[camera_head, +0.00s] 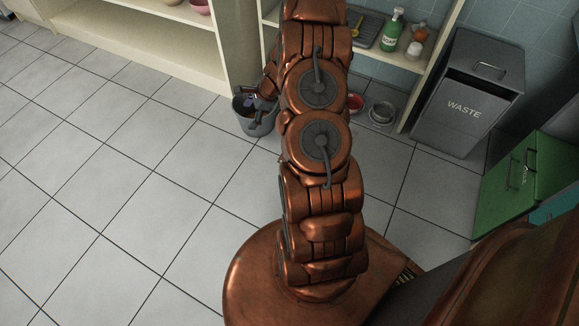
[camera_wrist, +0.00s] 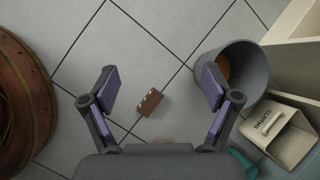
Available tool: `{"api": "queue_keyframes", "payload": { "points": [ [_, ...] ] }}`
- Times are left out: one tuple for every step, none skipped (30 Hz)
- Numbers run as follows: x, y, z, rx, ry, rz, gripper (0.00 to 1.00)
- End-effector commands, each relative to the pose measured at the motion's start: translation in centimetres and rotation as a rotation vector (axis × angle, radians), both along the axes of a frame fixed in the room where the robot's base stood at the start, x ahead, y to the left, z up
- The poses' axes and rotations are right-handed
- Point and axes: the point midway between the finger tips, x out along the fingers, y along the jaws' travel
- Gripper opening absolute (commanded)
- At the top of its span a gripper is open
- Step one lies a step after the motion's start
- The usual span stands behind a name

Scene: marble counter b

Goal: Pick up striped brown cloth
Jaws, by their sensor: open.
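The striped brown cloth (camera_wrist: 149,102) is a small brown piece with pale stripes along one edge, lying on the grey tiled floor in the wrist view. My gripper (camera_wrist: 160,88) is open, with one finger on each side of the cloth in that view. Nothing is between the fingers, and the cloth appears on the floor beyond them; the exact gap cannot be told. The cloth cannot be made out there.
The bucket (camera_wrist: 256,66), with something orange-brown inside, stands close to the right finger. A pale box marked CLOTHS (camera_wrist: 290,143) and a teal item (camera_wrist: 241,160) are at lower right. A waste bin (camera_head: 470,100) and shelves (camera_head: 235,45) stand behind. Floor at left is clear.

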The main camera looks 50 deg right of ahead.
Motion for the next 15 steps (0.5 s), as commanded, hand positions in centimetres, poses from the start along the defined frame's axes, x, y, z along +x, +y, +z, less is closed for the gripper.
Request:
{"api": "queue_keyframes", "payload": {
  "points": [
    [-0.5, -1.5, -3.7, 0.011, 0.019, -0.064, 0.88],
    [-0.8, -2.4, -5.2, 0.016, 0.030, -0.102, 0.88],
    [-1.3, -3.6, -7.1, 0.021, 0.041, -0.154, 0.88],
    [-1.6, -4.4, -8.6, 0.024, 0.052, -0.191, 0.88],
    [-2.1, -5.2, -10.2, 0.028, 0.063, -0.230, 0.88],
    [-2.6, -6.4, -12.2, 0.031, 0.076, -0.280, 0.88],
    [-3.1, -7.2, -13.6, 0.035, 0.084, -0.318, 0.88],
    [-3.6, -8.0, -15.1, 0.040, 0.095, -0.356, 0.88],
    [-4.4, -9.0, -17.1, 0.044, 0.109, -0.404, 0.88],
    [-4.9, -9.7, -18.4, 0.046, 0.119, -0.439, 0.88],
    [-5.5, -10.4, -19.7, 0.049, 0.129, -0.473, 0.88],
    [-6.4, -11.2, -21.4, 0.052, 0.143, -0.517, 0.88],
    [-6.9, -11.7, -22.6, 0.053, 0.153, -0.545, 0.88],
    [-7.5, -12.2, -23.6, 0.055, 0.161, -0.572, 0.88],
    [-8.1, -12.8, -24.7, 0.056, 0.169, -0.607, 0.88]
  ]
}}
